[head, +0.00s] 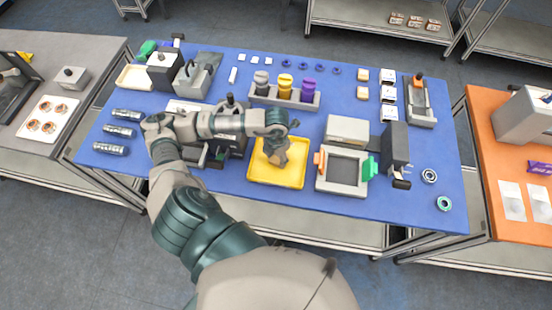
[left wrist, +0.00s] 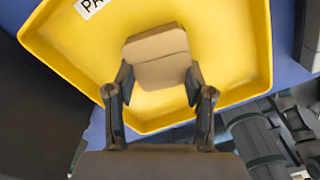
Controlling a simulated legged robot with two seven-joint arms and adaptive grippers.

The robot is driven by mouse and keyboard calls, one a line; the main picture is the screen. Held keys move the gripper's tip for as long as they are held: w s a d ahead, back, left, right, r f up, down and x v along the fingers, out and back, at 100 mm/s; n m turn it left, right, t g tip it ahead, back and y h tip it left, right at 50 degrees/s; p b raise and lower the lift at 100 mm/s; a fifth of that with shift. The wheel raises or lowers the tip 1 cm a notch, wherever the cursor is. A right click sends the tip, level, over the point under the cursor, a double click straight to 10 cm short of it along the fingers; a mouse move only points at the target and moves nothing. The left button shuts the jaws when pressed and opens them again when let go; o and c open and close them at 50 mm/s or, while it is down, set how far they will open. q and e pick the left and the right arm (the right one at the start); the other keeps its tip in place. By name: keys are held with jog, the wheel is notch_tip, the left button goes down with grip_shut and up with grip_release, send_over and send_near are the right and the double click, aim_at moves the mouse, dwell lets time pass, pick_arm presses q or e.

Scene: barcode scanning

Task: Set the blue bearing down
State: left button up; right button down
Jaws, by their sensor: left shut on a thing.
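My left gripper (head: 277,155) reaches down into the yellow tray (head: 290,183). In the left wrist view, its two fingers (left wrist: 157,88) are shut on a tan block (left wrist: 158,50) over the floor of the yellow tray (left wrist: 225,50). I cannot tell whether the block touches the tray floor. No blue bearing shows in this gripper. At the right of the blue table, a ring-shaped bearing with a dark bluish rim (head: 429,176) lies flat. A green-teal ring (head: 444,203) lies just in front of it. My right gripper is not in view.
A grey fixture with orange and green sides (head: 343,170) stands right of the yellow tray. A rack with grey, yellow and purple cylinders (head: 285,94) stands behind. Several metal cylinders (head: 119,131) lie at the left.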

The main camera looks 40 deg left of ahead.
aim_at(276, 159)
pick_arm(q)
jog(key=shift+d+f, duration=0.15)
jog(key=shift+d, duration=0.15)
jog(key=shift+f, duration=0.15)
jog(key=o, duration=1.4)
jog(key=shift+a, duration=0.4)
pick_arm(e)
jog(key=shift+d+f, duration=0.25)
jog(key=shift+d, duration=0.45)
pick_arm(q)
jog(key=shift+w+d+r, duration=0.1)
jog(key=shift+d+r, duration=0.05)
jog(key=shift+r, duration=0.35)
notch_tip(276, 159, up, 11)
jog(key=shift+r, duration=0.1)
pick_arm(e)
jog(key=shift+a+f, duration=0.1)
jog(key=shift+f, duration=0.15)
